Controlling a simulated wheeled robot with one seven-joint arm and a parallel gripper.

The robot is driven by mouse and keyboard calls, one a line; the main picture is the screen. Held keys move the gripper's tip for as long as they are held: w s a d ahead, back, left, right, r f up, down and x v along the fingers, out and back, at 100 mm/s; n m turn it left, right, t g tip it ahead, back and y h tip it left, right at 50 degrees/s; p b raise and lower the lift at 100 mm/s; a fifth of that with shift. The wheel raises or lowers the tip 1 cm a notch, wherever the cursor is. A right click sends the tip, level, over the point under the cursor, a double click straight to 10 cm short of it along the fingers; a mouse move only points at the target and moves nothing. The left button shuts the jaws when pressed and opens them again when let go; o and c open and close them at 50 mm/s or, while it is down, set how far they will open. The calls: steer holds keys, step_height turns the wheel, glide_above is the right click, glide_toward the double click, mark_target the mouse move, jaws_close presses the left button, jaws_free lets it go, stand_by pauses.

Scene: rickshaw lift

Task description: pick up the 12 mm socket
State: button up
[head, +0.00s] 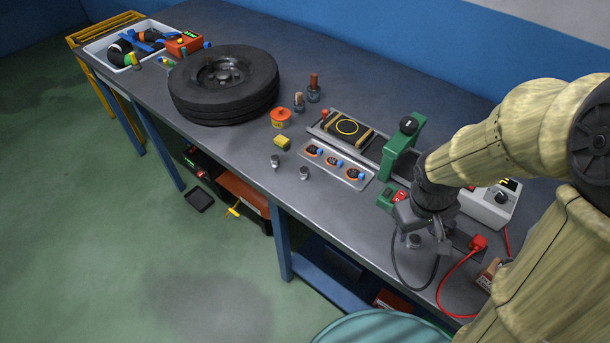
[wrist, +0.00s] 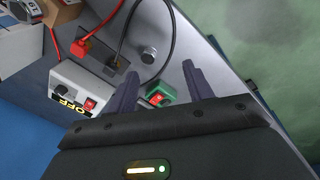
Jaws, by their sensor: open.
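Small grey metal sockets stand on the grey workbench (head: 232,155). Two of them, a left socket (head: 275,161) and a right socket (head: 304,173), are near the front edge at mid-bench. A third socket (head: 414,241) is by my gripper (head: 422,236), and it also shows in the wrist view (wrist: 148,55). I cannot read any size marking, so I cannot tell which is the 12 mm one. In the wrist view my gripper (wrist: 162,68) is open and empty, pointing down at the bench. The third socket appears just beyond the left fingertip, not clearly between the fingers.
A green box with a red switch (wrist: 160,96) shows between the fingers. A white power unit (wrist: 78,92), red plug (wrist: 82,46) and looping cables are close by. A green press (head: 402,147) and a tray of round parts (head: 350,176) stand to the left.

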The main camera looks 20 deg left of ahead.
mark_target(301, 174)
steer(key=w+a+f+n+t+h+b, duration=0.1)
steer(key=w+a+f+n+t, duration=0.1)
steer(key=a+n, duration=0.5)
steer(key=w+a+f+n+t+h+b, duration=0.2)
steer(key=a+f+n+t, duration=0.1)
steer(key=a+n, duration=0.4)
steer(key=w+a+f+n+t+h+b, duration=0.1)
steer(key=w+a+f+n+t+b, duration=0.1)
steer(key=a+n, duration=0.5)
steer(key=shift+w+a+f+t, duration=0.15)
steer(key=shift+a+f+t, duration=0.25)
steer(key=shift+a+f, duration=0.4)
steer(key=s+a+n+t+y, duration=0.2)
steer(key=a+n+t, duration=0.2)
steer(key=a, duration=0.7)
steer(key=shift+s+n+b, duration=0.2)
steer(key=shift+n+b, duration=0.25)
steer(key=shift+n, duration=0.75)
steer(key=shift+a+f, duration=0.1)
steer(key=p+x, duration=0.1)
steer(key=x, duration=1.1)
steer(key=shift+w+a, duration=0.1)
steer(key=shift+w, duration=0.1)
